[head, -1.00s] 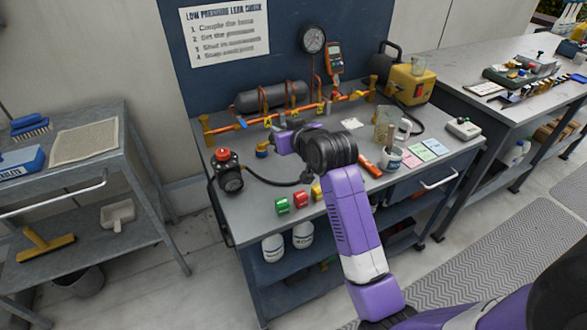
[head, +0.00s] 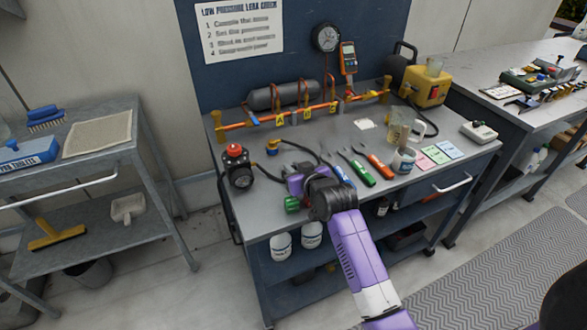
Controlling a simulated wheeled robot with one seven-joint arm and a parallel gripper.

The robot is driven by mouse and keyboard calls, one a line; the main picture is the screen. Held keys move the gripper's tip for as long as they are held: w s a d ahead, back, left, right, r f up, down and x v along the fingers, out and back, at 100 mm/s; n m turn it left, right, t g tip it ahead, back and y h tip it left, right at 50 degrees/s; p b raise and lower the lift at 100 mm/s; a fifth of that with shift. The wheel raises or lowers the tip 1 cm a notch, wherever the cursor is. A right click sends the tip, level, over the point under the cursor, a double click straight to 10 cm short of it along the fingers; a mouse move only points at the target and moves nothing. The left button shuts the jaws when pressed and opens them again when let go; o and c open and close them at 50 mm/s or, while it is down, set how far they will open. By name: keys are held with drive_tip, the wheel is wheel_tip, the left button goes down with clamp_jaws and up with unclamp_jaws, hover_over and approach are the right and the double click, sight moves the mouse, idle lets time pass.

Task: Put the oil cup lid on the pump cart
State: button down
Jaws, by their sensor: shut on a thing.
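My gripper (head: 294,185) is low over the front left of the blue-grey cart's top (head: 330,150), close to a green block (head: 292,203). My wrist and arm cover its fingertips, so the piece it holds cannot be made out. A yellow pump (head: 426,88) with a clear cup (head: 433,67) on top stands at the cart's back right. I cannot pick out the oil cup lid with certainty. A small brass and blue fitting (head: 272,147) lies left of the middle, apart from my gripper.
A black gauge with a red knob (head: 238,165) stands at the left. An orange pipe manifold (head: 300,115) runs along the back. Coloured-handled tools (head: 360,172), a clear jug (head: 398,130) and a mug (head: 403,160) crowd the right side. A grey shelf cart (head: 100,160) stands at left.

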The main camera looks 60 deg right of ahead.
drive_tip(key=shift+f, duration=0.1)
drive_tip(key=c, duration=1.3)
unclamp_jaws()
drive_tip(key=shift+s+a+r, duration=0.1)
drive_tip(key=shift+r, duration=0.1)
drive_tip(key=v, duration=1.1)
drive_tip(key=shift+s+a+r, duration=0.15)
drive_tip(key=shift+s, duration=0.15)
